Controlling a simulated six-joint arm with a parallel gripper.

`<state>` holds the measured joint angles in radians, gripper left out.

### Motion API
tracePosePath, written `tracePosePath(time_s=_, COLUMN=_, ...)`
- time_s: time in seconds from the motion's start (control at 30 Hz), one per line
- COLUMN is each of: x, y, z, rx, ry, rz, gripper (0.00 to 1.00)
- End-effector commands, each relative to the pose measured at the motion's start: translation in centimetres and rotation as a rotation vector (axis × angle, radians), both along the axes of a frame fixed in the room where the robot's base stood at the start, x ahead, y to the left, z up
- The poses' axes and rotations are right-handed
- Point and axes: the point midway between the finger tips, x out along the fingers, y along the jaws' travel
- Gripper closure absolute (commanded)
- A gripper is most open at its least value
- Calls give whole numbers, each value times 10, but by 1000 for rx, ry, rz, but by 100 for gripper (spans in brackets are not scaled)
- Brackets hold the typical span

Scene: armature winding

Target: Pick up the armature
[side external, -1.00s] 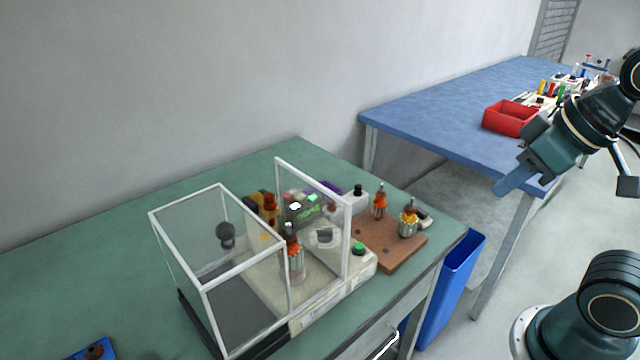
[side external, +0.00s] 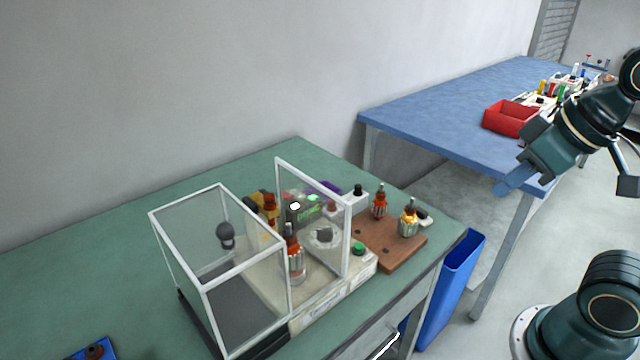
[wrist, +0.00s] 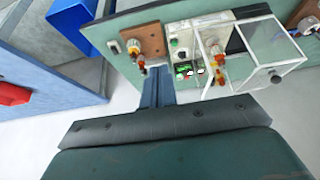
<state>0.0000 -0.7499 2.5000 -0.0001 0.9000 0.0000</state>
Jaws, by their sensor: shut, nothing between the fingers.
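Two armatures with orange parts stand on a brown wooden block (side external: 385,257) at the right end of the green table: a rear armature (side external: 379,205) and a front armature (side external: 408,222). A third armature (side external: 294,258) stands upright in the winding machine (side external: 330,285), behind its clear guard. My gripper (side external: 504,188) is in the air near the blue table's front edge, right of the block and well apart from it. Its blue fingers are together and empty. In the wrist view, the wooden block (wrist: 153,40) and armatures show beyond my gripper (wrist: 156,76).
A clear framed guard box (side external: 215,265) covers the machine's left part. A blue bin (side external: 452,285) stands beside the green table (side external: 80,250). The blue table (side external: 440,110) carries a red bin (side external: 511,118) and several small items. The green table's left side is mostly clear.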

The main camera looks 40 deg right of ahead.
Motion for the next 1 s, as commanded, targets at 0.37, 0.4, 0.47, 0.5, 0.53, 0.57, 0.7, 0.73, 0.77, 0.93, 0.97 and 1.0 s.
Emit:
tracePosePath(time_s=0.37, x=0, y=0, z=0, rx=0, ry=0, rz=0, gripper=100)
tracePosePath(time_s=0.4, x=0, y=0, z=0, rx=0, ry=0, rz=0, gripper=98)
tracePosePath(time_s=0.47, x=0, y=0, z=0, rx=0, ry=0, rz=0, gripper=86)
tracePosePath(time_s=0.5, x=0, y=0, z=0, rx=0, ry=0, rz=0, gripper=78)
tracePosePath(time_s=0.53, x=0, y=0, z=0, rx=0, ry=0, rz=0, gripper=72)
tracePosePath(time_s=0.57, x=0, y=0, z=0, rx=0, ry=0, rz=0, gripper=67)
tracePosePath(time_s=0.7, x=0, y=0, z=0, rx=0, ry=0, rz=0, gripper=51)
tracePosePath(time_s=0.73, x=0, y=0, z=0, rx=0, ry=0, rz=0, gripper=51)
tracePosePath(time_s=0.77, x=0, y=0, z=0, rx=0, ry=0, rz=0, gripper=51)
tracePosePath(time_s=0.93, x=0, y=0, z=0, rx=-1, ry=0, rz=2, gripper=51)
tracePosePath(time_s=0.97, x=1, y=0, z=1, rx=-1, ry=1, rz=4, gripper=51)
tracePosePath(time_s=1.0, x=2, y=0, z=1, rx=-3, ry=2, rz=8, gripper=51)
